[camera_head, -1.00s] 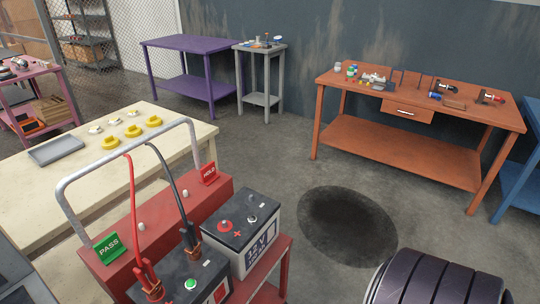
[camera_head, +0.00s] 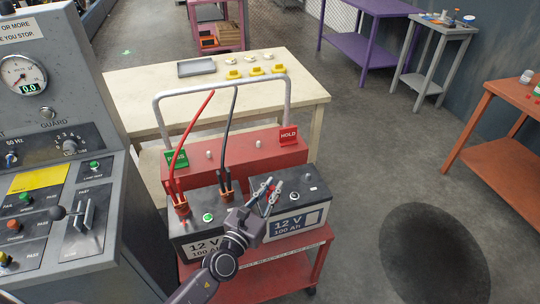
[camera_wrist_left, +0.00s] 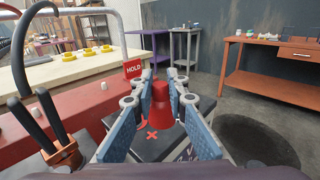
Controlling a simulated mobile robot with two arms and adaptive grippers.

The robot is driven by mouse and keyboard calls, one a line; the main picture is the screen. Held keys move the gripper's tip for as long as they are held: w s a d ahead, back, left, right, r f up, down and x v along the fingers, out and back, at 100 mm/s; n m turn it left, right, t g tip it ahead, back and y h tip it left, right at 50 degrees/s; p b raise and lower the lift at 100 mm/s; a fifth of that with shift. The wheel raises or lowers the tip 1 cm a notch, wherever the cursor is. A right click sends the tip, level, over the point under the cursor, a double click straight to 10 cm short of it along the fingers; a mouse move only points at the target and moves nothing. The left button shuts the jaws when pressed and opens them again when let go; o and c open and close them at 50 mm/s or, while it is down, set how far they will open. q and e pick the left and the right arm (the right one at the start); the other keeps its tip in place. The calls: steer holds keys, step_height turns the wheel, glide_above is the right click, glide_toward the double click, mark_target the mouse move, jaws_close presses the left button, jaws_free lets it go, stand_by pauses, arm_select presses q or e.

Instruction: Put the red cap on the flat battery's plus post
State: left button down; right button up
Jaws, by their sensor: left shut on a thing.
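My left gripper (camera_head: 268,194) is shut on the red cap (camera_wrist_left: 161,103), a small red cone upright between the fingers in the left wrist view. The gripper is over the top of the right-hand battery (camera_head: 292,224), on its left half. That battery has a pale eye, unlike the left battery (camera_head: 198,238) with its green eye. A red plus mark (camera_wrist_left: 152,134) and part of a red ring (camera_wrist_left: 142,124) show beside the cap. The plus post is hidden by the cap and fingers; I cannot tell whether the cap touches it. My right gripper is not in view.
Red and black clamps (camera_head: 180,206) grip the left battery, their cables rising to the trolley's grey hoop (camera_head: 155,112). Green and red HOLD (camera_head: 289,135) flags stand on the red trolley (camera_head: 265,150). A grey console (camera_head: 60,150) stands left; a cream table (camera_head: 135,98) is behind.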

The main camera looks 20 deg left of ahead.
arm_select(q)
steer(key=w+a+r, duration=0.1)
steer(key=w+a, duration=0.3)
steer(key=w, duration=0.5)
steer(key=f+b, duration=0.4)
steer(key=f, duration=0.1)
steer(key=shift+w+a, duration=0.15)
steer(key=shift+w, duration=0.15)
steer(key=shift+f+b, duration=1.7)
steer(key=shift+b, duration=0.3)
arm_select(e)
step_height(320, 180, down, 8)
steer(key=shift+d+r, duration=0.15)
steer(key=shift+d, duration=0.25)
arm_select(q)
steer(key=c, duration=1.8)
jaws_free()
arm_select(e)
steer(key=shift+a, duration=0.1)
